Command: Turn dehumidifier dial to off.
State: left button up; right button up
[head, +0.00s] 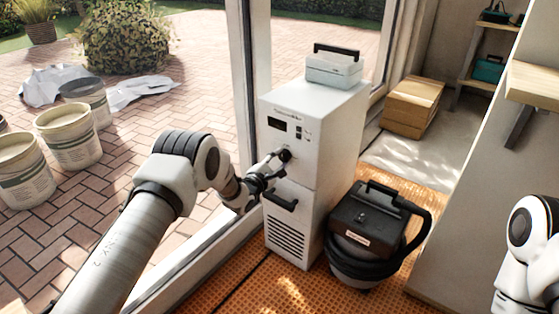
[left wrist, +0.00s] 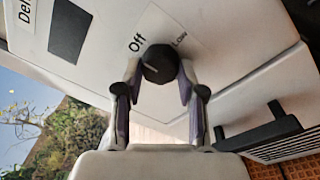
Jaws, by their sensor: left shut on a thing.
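The dehumidifier (head: 335,130) is a tall white cabinet with a dark display, a handle and a lower vent. Its round black dial (left wrist: 160,63) is on the front panel, with the label Off (left wrist: 137,42) at its upper left and Low (left wrist: 180,38) at its upper right in the left wrist view. My left gripper (head: 276,163) reaches the front panel from the left. Its two fingers are shut on the dial, one on each side, as the left wrist view shows. The dial's pointer is too small to read surely. My right gripper is not in view.
A black vacuum-like machine (head: 368,225) with a hose stands right beside the dehumidifier. A small light case (head: 334,70) sits on top of it. The dehumidifier's black handle (left wrist: 265,132) juts out near my gripper. A window frame (head: 243,80) stands behind my left arm.

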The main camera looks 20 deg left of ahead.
pick_arm(q)
jog(key=shift+r, duration=0.1)
jog(key=o, duration=1.1)
jog(key=shift+o, duration=0.2)
jog(key=v, duration=1.2)
